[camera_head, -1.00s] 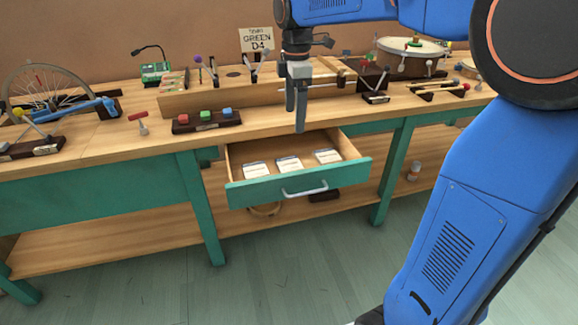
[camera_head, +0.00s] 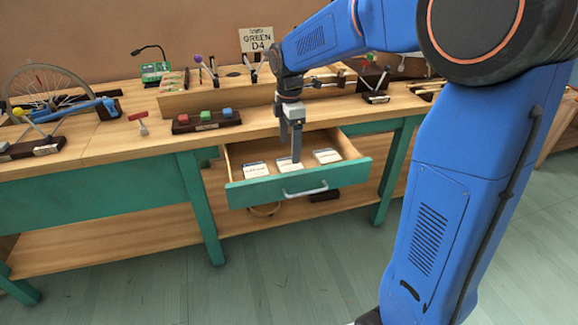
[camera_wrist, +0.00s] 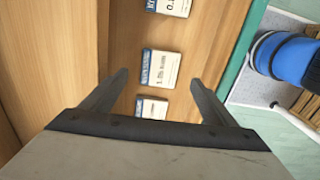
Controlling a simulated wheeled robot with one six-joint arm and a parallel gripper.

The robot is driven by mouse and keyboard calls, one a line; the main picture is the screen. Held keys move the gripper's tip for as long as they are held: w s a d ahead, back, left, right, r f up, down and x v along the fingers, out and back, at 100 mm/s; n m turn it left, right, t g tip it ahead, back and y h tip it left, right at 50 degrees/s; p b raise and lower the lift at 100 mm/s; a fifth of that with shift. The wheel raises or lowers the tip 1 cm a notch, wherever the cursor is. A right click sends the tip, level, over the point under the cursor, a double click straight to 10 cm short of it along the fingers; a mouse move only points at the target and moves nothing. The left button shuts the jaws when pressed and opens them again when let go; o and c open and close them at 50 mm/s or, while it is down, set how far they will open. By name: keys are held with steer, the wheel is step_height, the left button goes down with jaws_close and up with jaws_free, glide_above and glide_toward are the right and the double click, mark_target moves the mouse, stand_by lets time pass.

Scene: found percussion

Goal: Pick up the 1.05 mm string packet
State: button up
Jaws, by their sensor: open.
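Three small white packets with blue bands lie flat in the open drawer: left (camera_head: 256,171), middle (camera_head: 286,168) and right (camera_head: 327,156). My gripper (camera_head: 295,158) points down into the drawer over the middle packet. In the wrist view, my open, empty jaws (camera_wrist: 160,80) have the middle packet (camera_wrist: 160,69) between their tips in the picture; its label seems to start with "1." but the rest is blurred. The packet at the top (camera_wrist: 171,6) shows "0." and is cut off. The one at the bottom (camera_wrist: 152,108) is partly hidden by my gripper.
The teal drawer front (camera_head: 300,185) with its metal handle and the wooden side walls surround the packets. The benchtop above holds a block with coloured buttons (camera_head: 206,121) and a "GREEN D4" sign (camera_head: 257,40). Bare drawer floor lies between the packets.

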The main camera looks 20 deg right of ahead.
mark_target(289, 163)
steer(key=shift+f, duration=2.95)
steer(key=c, duration=1.1)
